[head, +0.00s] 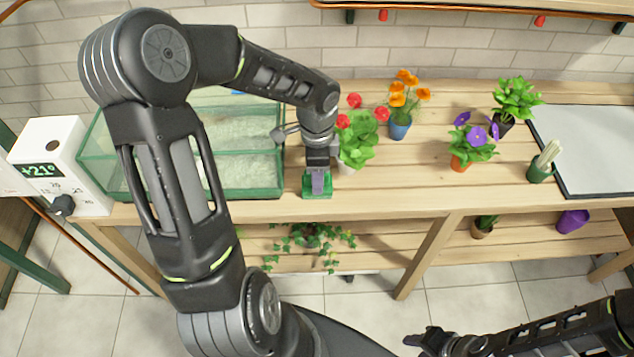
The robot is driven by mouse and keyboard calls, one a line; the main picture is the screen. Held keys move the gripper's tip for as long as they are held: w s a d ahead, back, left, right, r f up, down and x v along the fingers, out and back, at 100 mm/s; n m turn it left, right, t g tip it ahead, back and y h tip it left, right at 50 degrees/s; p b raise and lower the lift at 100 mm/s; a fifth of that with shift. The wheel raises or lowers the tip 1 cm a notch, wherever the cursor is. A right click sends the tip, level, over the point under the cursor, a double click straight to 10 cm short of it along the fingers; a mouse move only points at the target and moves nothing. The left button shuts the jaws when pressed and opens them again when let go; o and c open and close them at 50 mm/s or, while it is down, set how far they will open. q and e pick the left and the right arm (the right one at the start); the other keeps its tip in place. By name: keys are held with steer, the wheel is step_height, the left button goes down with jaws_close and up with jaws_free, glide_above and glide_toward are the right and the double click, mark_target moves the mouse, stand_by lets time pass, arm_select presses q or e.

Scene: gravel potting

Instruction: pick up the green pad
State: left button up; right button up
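The green pad (307,188) sits at the front edge of the wooden table, right of the glass-walled green tray. My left gripper (318,186) points down right over the pad and hides its middle; green shows on both sides of the fingers. I cannot tell whether the fingers are open or closed on the pad, or whether the pad touches the table. My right gripper (424,341) is low at the bottom edge, away from the table; its finger opening is unclear.
A red-flowered plant (358,140) stands close behind and right of my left gripper. The green tray (262,193) is just left. Orange (400,127), purple (460,163) and leafy (515,98) potted plants and a cactus (540,172) stand further right. The front table between is clear.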

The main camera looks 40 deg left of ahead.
arm_select(q)
jaws_close()
stand_by(0.5)
